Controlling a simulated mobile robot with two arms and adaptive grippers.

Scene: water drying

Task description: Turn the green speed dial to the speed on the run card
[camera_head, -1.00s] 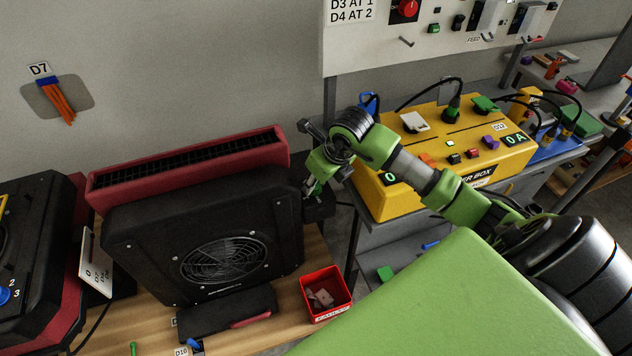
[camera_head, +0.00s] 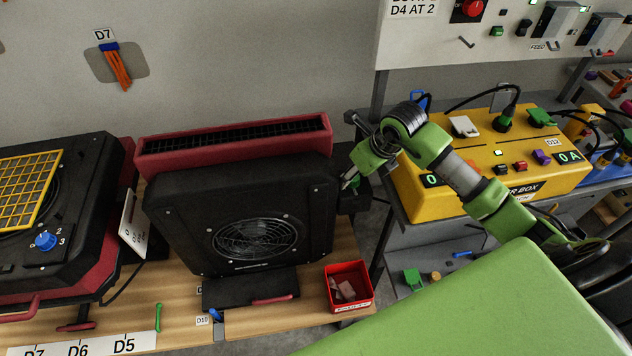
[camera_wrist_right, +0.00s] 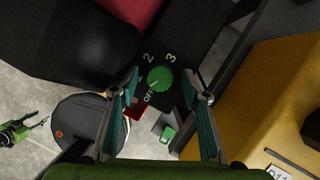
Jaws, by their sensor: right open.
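The green speed dial (camera_wrist_right: 160,79) is on a black box face in the right wrist view, with OFF, 2 and 3 printed around it. Its pale mark appears to point toward OFF. My right gripper (camera_wrist_right: 159,76) is open, one finger on each side of the dial; contact cannot be told. In the head view my right gripper (camera_head: 352,180) is at the right side of the black fan unit (camera_head: 190,215), hiding the dial. A white card (camera_head: 414,9) on the wall panel shows "D4 AT 2"; its upper line is cut off.
A yellow power box (camera_head: 440,203) stands just right of my right gripper. A red bin (camera_head: 348,267) with pale pieces sits on the bench (camera_head: 250,327) below. Another black machine with a blue knob (camera_head: 46,241) and yellow grille (camera_head: 27,190) is at the left.

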